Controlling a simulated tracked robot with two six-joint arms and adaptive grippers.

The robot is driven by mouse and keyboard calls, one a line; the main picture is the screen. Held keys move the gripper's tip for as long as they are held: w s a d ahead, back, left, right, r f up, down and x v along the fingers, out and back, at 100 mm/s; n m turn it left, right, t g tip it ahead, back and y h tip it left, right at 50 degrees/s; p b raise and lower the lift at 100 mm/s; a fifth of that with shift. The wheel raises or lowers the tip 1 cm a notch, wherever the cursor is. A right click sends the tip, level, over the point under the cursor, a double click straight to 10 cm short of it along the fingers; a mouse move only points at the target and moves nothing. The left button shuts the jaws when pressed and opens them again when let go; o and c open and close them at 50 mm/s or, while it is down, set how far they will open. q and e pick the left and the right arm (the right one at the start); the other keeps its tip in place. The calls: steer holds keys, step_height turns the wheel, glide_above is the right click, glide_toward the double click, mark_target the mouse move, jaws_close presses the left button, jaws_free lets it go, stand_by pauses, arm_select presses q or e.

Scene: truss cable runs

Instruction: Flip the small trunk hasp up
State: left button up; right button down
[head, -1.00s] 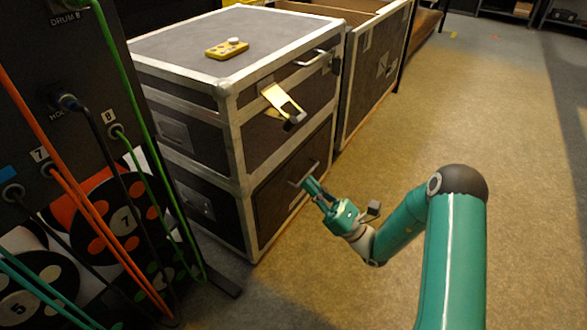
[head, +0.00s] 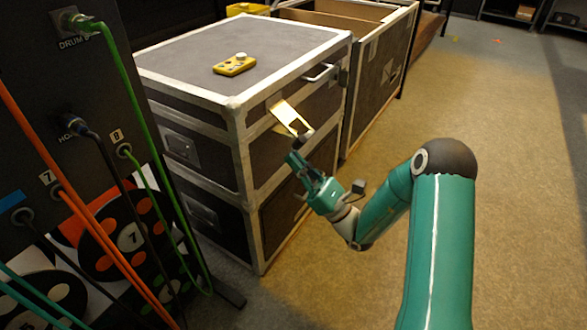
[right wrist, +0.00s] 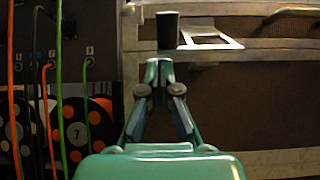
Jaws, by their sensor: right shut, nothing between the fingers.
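The small trunk (head: 207,115) is a dark case with pale metal edging. Its hasp (head: 287,117) is a pale yellow plate with a cut-out, on the front face. It slopes down and outward, with a dark knob (head: 305,137) at its lower end. My right gripper (head: 294,161) is shut and empty, its fingertips just below the hasp. In the right wrist view the knob (right wrist: 167,30) stands above my shut fingertips (right wrist: 159,66), and the hasp plate (right wrist: 212,38) lies to its right. Contact cannot be told. My left gripper is not in view.
A yellow control box (head: 234,67) lies on the trunk's top. An open case (head: 380,75) stands behind it to the right. A dark panel (head: 75,150) with orange, green and black cables stands at the left. The carpet (head: 490,110) on the right is clear.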

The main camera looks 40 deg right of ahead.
steer(key=shift+s+d+r+m+h, duration=0.2)
steer(key=shift+s+d+r, duration=0.1)
steer(key=shift+s+d, duration=0.15)
steer(key=shift+s+d+r+m+h, duration=0.1)
steer(key=shift+s+d+r+h, duration=0.15)
steer(key=shift+d, duration=0.25)
steer(key=shift+a, duration=0.1)
steer(key=shift+w, duration=0.1)
